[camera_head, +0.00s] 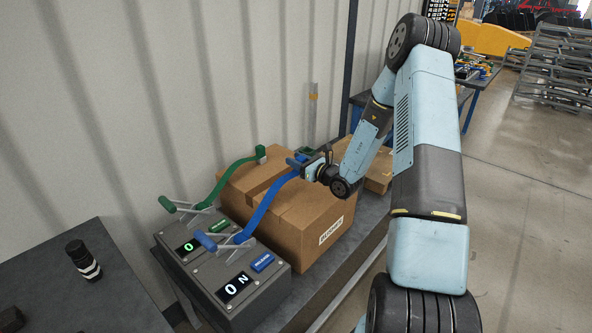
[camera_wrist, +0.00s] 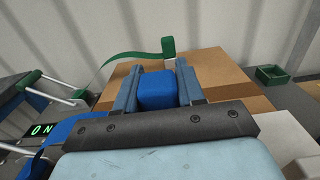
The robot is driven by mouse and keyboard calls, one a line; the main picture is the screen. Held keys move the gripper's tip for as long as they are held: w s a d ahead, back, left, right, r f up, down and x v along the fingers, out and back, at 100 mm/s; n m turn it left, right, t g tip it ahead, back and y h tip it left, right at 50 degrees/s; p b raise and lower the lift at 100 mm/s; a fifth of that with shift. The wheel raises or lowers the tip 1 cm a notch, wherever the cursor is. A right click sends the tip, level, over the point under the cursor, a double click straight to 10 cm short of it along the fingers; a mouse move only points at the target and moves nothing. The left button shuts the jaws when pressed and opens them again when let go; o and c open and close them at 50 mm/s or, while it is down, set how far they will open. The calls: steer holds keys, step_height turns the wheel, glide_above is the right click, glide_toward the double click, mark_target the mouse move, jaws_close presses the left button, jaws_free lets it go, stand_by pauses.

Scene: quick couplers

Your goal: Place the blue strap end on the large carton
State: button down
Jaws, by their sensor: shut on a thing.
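The large carton (camera_head: 310,222) is a brown cardboard box on the dark bench, beside the grey coupler unit. The blue strap (camera_head: 262,208) runs from the blue-handled coupler up over the carton. My gripper (camera_head: 301,164) is above the carton, shut on the blue strap end, which shows as a blue block (camera_wrist: 157,90) between the two fingers in the wrist view. In the wrist view the carton (camera_wrist: 215,75) lies beyond and below the fingers. The gap between strap end and carton is hard to judge.
A green strap (camera_head: 228,176) has its end block (camera_wrist: 168,47) at the carton's far side. The grey coupler unit (camera_head: 215,262) has lit displays and blue and green handles. A green bin (camera_wrist: 272,75) and a smaller carton (camera_head: 378,176) stand beyond the large one.

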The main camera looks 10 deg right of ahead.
steer(key=shift+w+a+f, duration=0.15)
steer(key=shift+w+f, duration=0.25)
steer(key=shift+f, duration=1.7)
steer(key=c, duration=0.7)
jaws_free()
